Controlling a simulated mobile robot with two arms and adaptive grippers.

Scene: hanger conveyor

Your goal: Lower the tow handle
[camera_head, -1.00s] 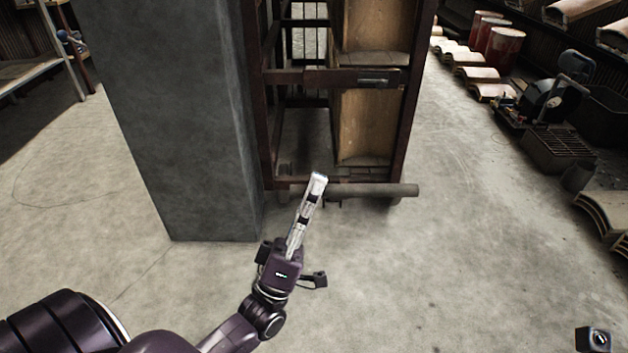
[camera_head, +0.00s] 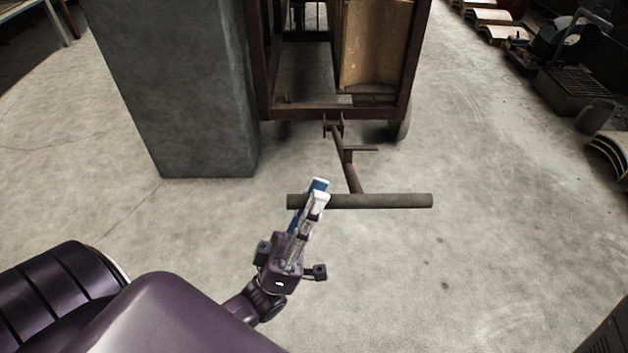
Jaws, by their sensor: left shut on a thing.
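The tow handle (camera_head: 385,201) is a brown T-bar with a round crossbar. Its shaft (camera_head: 351,172) runs back to a hinge bracket at the foot of a dark metal cart (camera_head: 345,112). The handle slopes out from the cart in front of it; its exact height above the floor is hard to tell. My left gripper (camera_head: 318,192) is shut on the left part of the crossbar, its fingers hiding a short piece of it. My right gripper does not show.
A grey square pillar (camera_head: 185,90) stands left of the cart, close to my left arm. Curved panels (camera_head: 490,17) and a machine (camera_head: 570,70) line the right side. The concrete floor around the handle is clear.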

